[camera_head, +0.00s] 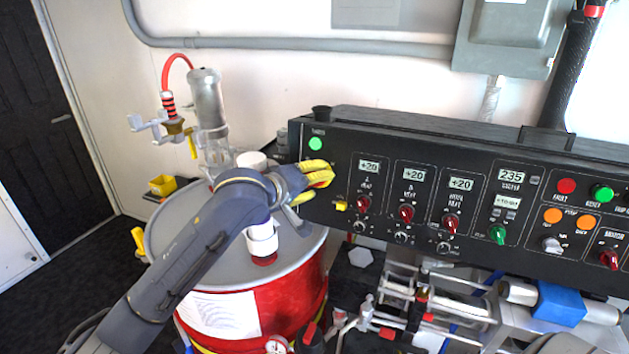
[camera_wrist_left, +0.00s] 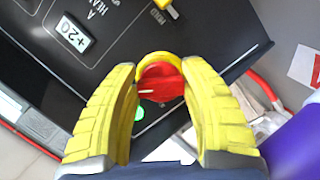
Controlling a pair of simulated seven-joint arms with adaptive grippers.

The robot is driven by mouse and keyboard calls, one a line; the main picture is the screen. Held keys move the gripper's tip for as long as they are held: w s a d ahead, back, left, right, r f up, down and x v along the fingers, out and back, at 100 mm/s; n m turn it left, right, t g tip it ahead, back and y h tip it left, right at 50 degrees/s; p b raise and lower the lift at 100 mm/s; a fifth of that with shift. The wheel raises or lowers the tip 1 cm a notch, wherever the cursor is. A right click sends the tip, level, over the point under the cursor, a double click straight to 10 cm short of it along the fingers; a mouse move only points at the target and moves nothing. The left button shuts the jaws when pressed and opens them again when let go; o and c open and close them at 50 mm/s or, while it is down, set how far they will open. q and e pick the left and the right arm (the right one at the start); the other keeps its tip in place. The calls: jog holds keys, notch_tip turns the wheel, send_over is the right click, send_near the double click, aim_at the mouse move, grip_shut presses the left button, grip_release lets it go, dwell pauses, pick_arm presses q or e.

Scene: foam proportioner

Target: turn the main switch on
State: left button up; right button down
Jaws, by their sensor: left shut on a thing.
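The main switch shows in the left wrist view as a red knob (camera_wrist_left: 160,84) with a curved yellow part (camera_wrist_left: 158,58) behind it. It sits on the black control panel (camera_head: 280,165). My left gripper (camera_head: 322,178) reaches the panel's left end, below a green light (camera_head: 316,143). In the left wrist view its two yellow ribbed fingers (camera_wrist_left: 160,100) are on either side of the red knob, shut on it. The knob's turned position is hard to tell. My right gripper is in neither view.
A red drum (camera_head: 300,300) with a grey lid stands below my left arm. The panel carries lit displays reading +20 (camera_head: 369,166), red knobs (camera_head: 364,204) and a yellow part (camera_head: 341,206) near the gripper. Pipes and valves (camera_head: 420,300) crowd the space below the panel.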

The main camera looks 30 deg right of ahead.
pick_arm(q)
jog(key=shift+m, duration=0.6)
jog(key=shift+y, duration=0.3)
jog(key=o, duration=1.2)
jog(key=shift+a, duration=0.1)
jog(key=v, duration=1.1)
jog(key=shift+s+a+r, duration=0.1)
jog(key=shift+s+a, duration=0.15)
jog(key=shift+a, duration=0.1)
